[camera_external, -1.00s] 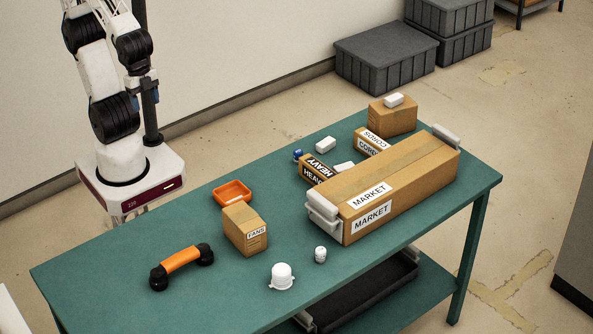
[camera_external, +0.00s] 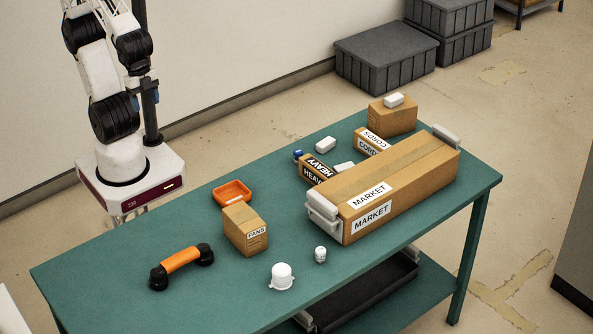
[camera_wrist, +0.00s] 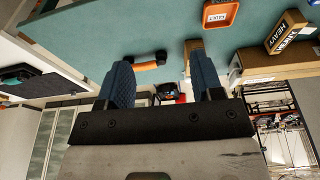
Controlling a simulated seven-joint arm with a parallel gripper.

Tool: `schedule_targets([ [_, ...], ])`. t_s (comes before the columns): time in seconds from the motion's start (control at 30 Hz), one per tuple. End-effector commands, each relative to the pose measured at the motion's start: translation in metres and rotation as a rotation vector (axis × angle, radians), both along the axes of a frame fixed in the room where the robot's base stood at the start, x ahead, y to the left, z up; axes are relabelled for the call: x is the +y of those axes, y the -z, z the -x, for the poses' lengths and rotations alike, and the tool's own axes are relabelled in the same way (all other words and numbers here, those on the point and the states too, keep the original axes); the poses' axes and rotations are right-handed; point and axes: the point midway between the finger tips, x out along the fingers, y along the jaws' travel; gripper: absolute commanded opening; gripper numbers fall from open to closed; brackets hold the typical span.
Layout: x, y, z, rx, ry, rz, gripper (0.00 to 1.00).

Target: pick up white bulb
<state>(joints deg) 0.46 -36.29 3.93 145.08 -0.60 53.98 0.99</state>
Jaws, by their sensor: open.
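Two small white items stand near the front edge of the green table in the external view. One is a round white dome with small side tabs (camera_external: 281,276). The other is a smaller white piece (camera_external: 320,254) to its right, near the long box. I cannot tell for certain which is the white bulb. Neither can be made out in the wrist view. My gripper (camera_wrist: 164,80) shows in the wrist view with its two blue fingers wide apart and nothing between them. It is out of the external view, where only my arm shows at the upper left.
The green table (camera_external: 110,275) also holds an orange-and-black handset (camera_external: 182,262), an orange tray (camera_external: 232,190), a FANS box (camera_external: 243,230), a long MARKET box (camera_external: 395,185) and a HEAVY box (camera_external: 318,170). The table's left end is clear. Grey crates (camera_external: 385,60) stand on the floor behind.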

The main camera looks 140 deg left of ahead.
Motion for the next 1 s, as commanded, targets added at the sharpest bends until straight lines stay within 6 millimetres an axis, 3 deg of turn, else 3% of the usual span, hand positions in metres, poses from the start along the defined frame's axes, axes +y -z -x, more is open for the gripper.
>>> schedule_targets([
  [0.67, 0.000, 0.000, -0.002, -0.003, 0.007, -0.003, 0.62],
  [0.87, 0.004, 0.000, -0.022, -0.029, 0.084, -0.031, 0.62],
  [1.0, 0.011, 0.000, -0.054, -0.070, 0.204, -0.081, 0.62],
])
